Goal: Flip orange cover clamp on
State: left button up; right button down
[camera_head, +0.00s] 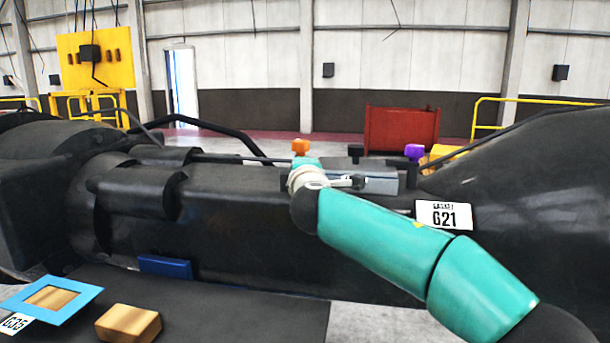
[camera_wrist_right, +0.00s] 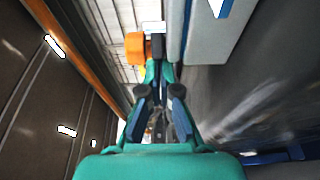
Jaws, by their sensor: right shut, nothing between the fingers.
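An orange block-shaped clamp handle (camera_head: 300,146) stands on top of the long black casting, just left of a grey metal box (camera_head: 370,180). My right gripper (camera_head: 308,163) is at the casting's top, directly below and beside the orange handle in the head view; its wrist hides part of the clamp. In the right wrist view the orange handle (camera_wrist_right: 135,48) is just left of the fingertips (camera_wrist_right: 159,72), which are shut and empty. I cannot tell whether they touch it. A purple handle (camera_head: 414,152) stands at the box's right end. My left gripper is not in view.
The black casting (camera_head: 240,205) spans the view, with a "621" label (camera_head: 444,214) on it. In front, a dark table (camera_head: 230,307) carries a wooden block (camera_head: 128,323) and a blue frame (camera_head: 20,309). A red bin (camera_head: 401,130) and yellow rails stand behind.

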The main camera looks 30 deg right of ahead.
jog(key=shift+s+d, duration=0.1)
jog(key=shift+d, duration=0.15)
dwell(0.4)
jog(key=shift+a, duration=0.15)
jog(key=shift+s+a+f+b, duration=0.1)
jog(key=shift+a+b, duration=0.15)
jog(key=shift+b, duration=0.05)
jog(key=a+b, duration=0.1)
jog(key=s+a, duration=0.1)
jog(key=a, duration=0.1)
jog(key=shift+s+a+b, duration=0.15)
jog(key=shift+s+b, duration=0.05)
jog(key=shift+b, duration=0.15)
jog(key=s+b, duration=0.1)
jog(key=s, duration=0.8)
jog(key=shift+a+b, duration=0.3)
jog(key=shift+b, duration=0.05)
